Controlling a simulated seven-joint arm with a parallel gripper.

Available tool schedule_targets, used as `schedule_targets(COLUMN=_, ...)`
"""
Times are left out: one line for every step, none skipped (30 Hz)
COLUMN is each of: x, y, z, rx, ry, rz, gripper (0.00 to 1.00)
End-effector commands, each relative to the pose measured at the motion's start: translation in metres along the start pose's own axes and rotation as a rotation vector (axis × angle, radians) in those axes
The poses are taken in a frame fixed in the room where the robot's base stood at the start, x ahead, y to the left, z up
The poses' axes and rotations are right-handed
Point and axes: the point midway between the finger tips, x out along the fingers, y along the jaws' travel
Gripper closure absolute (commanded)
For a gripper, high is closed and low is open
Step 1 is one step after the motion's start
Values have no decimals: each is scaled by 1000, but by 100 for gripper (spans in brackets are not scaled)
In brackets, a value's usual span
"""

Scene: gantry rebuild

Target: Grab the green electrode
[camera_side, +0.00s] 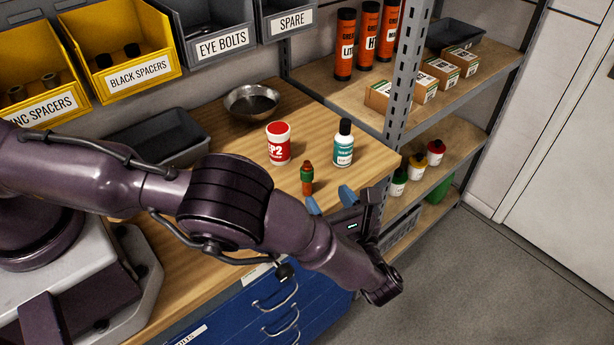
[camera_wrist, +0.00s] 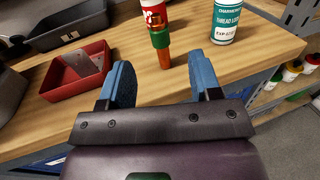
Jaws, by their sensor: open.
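The green electrode (camera_side: 306,176) stands upright on the wooden bench near its front edge. It has a wide green band and orange-brown ends. In the wrist view the electrode (camera_wrist: 160,38) lies ahead of the gap between my fingers, and its top overlaps a red and white tub behind it. My gripper (camera_side: 330,199) is open and empty at the bench's front edge, on the near right side of the electrode. Its two blue fingers point toward the electrode, one on each side of it in the wrist view (camera_wrist: 161,66). I see no contact.
The red and white tub (camera_side: 279,147) and a white-teal bottle (camera_side: 343,146) stand behind the electrode. A metal bowl (camera_side: 252,102) and dark tray (camera_side: 150,138) sit farther back. A red open box (camera_wrist: 66,85) with metal pieces is left of my fingers. Shelving (camera_side: 402,75) rises at right.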

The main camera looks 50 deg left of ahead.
Motion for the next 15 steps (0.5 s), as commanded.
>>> schedule_targets(x=11, y=1, z=1, rx=1, ry=-1, rz=5, gripper=42)
schedule_targets(x=18, y=1, z=0, rx=0, ry=0, rz=6, gripper=42)
schedule_targets(x=25, y=1, z=0, rx=-1, ry=0, rz=5, gripper=42)
schedule_targets(x=31, y=1, z=0, rx=0, ry=1, rz=4, gripper=42)
schedule_targets(x=36, y=1, z=0, rx=0, ry=1, rz=5, gripper=42)
schedule_targets(x=43, y=1, z=0, rx=0, ry=1, rz=5, gripper=42)
schedule_targets(x=47, y=1, z=0, rx=-1, ry=2, rz=5, gripper=42)
schedule_targets(x=51, y=1, z=0, rx=-2, ry=2, rz=5, gripper=42)
schedule_targets(x=54, y=1, z=-1, rx=-2, ry=3, rz=4, gripper=42)
schedule_targets(x=57, y=1, z=-1, rx=-2, ry=3, rz=3, gripper=42)
schedule_targets(x=58, y=1, z=-1, rx=-2, ry=3, rz=2, gripper=42)
schedule_targets(x=60, y=1, z=-1, rx=-2, ry=3, rz=2, gripper=42)
schedule_targets(x=62, y=1, z=-1, rx=-2, ry=3, rz=3, gripper=42)
schedule_targets(x=64, y=1, z=-1, rx=-2, ry=3, rz=3, gripper=42)
schedule_targets(x=68, y=1, z=-2, rx=-1, ry=3, rz=4, gripper=42)
